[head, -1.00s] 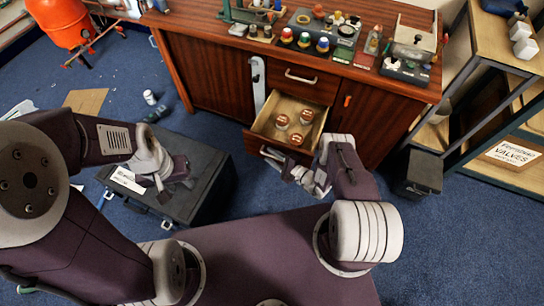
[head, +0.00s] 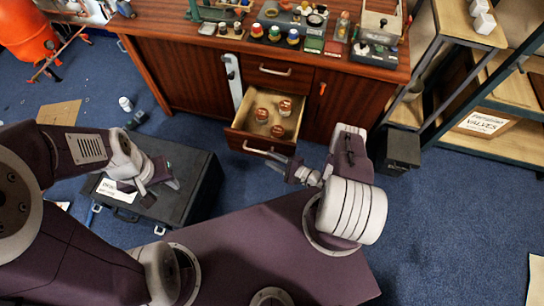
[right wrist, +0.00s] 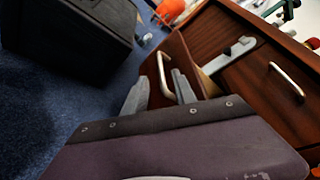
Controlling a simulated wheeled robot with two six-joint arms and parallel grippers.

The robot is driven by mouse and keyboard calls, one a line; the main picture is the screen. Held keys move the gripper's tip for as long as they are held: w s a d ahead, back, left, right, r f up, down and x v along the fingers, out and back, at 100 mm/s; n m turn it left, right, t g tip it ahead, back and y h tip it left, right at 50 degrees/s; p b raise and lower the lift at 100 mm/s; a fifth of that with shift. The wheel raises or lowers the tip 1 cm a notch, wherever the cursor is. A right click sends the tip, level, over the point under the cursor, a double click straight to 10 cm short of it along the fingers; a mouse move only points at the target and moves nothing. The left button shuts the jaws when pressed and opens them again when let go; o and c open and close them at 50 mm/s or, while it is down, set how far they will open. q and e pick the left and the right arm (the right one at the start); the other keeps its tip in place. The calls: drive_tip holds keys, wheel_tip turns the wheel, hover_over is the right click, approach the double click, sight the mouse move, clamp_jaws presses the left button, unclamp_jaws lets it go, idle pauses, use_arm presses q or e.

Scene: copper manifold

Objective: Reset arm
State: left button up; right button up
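My left gripper (head: 160,186) is over the black case (head: 205,190) on the floor, with its two grey fingers apart and nothing seen between them. My right gripper (head: 280,162) is low in front of the open drawer (head: 240,133), close to its metal handle (head: 262,153). In the right wrist view, the fingers of the right gripper (right wrist: 158,92) stand apart, with the handle (right wrist: 163,72) beyond and between them. I cannot tell whether they touch it. The drawer is pulled out and holds several copper-coloured round pieces (head: 285,107).
The wooden cabinet (head: 180,72) has a worktop with fittings and tools. Shelving (head: 440,100) with a valves box (head: 483,123) stands right. A dark box (head: 398,152) is beside the cabinet. Blue carpet at the lower right is mostly free.

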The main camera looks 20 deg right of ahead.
drive_tip(key=s+a+r+n+g+y, duration=0.1)
drive_tip(key=s+a+r+n+g, duration=0.15)
drive_tip(key=r+g, duration=0.3)
drive_tip(key=s+a+r+n+g, duration=0.2)
drive_tip(key=r+n+g, duration=0.2)
drive_tip(key=r, duration=0.2)
drive_tip(key=s+a+r+n+g+y, duration=0.1)
drive_tip(key=s+a+r+n+g, duration=0.15)
drive_tip(key=r+g, duration=0.2)
drive_tip(key=s+d+r+n+t+h, duration=0.1)
drive_tip(key=s+d+r+n+h, duration=0.25)
drive_tip(key=r+h, duration=0.3)
drive_tip(key=s+d+r+n+t+h, duration=0.1)
drive_tip(key=s+d+r+n+h, duration=0.1)
drive_tip(key=d+r+n+h, duration=0.4)
wheel_tip(320, 180, up, 21)
drive_tip(key=m+y+p, duration=0.1)
drive_tip(key=p, duration=1.8)
drive_tip(key=shift+a+m+t, duration=0.35)
drive_tip(key=shift+a+t, duration=0.05)
drive_tip(key=shift+r, duration=0.1)
